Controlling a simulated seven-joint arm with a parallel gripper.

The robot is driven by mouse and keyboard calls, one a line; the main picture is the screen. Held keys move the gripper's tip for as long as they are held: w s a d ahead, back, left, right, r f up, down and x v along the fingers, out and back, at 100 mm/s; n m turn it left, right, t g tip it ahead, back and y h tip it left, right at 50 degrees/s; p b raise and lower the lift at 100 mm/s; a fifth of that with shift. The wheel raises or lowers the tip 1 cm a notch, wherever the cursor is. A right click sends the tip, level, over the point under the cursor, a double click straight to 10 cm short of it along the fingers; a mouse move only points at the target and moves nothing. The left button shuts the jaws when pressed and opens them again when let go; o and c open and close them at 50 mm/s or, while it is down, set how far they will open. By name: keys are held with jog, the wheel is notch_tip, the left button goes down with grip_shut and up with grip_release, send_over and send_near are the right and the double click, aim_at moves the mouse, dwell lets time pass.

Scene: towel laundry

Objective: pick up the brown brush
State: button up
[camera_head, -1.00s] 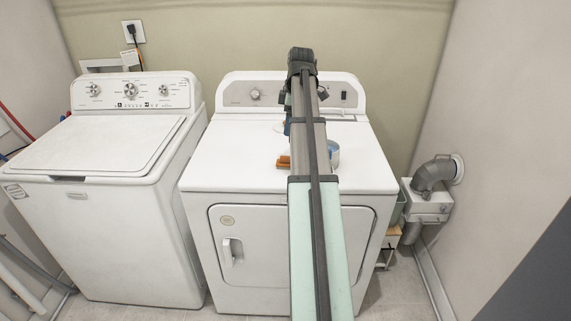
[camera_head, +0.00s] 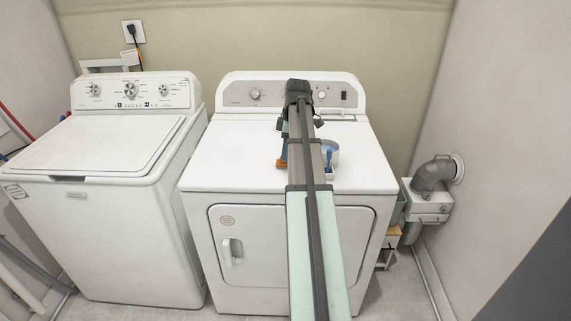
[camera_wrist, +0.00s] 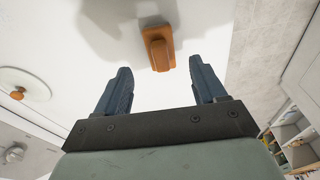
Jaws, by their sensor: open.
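The brown brush (camera_head: 281,164) lies on the white dryer top, mostly hidden by my arm in the head view. In the wrist view the brush (camera_wrist: 158,48) is an orange-brown block with a raised part, just beyond my fingertips and roughly centred between them. My gripper (camera_wrist: 160,72) is open and empty, with its two blue fingers apart. In the head view only a bit of a blue finger shows, close above the brush; exact height is hard to tell.
A washer (camera_head: 95,150) stands left. The dryer's left top is clear.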

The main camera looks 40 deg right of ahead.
aim_at(285, 162)
jog(key=shift+w+a+f, duration=0.1)
jog(key=shift+a+f, duration=0.05)
jog(key=shift+f, duration=0.95)
jog(key=shift+a+f, duration=0.1)
jog(key=shift+f, duration=1)
jog(key=shift+c, duration=0.4)
jog(key=c, duration=1.1)
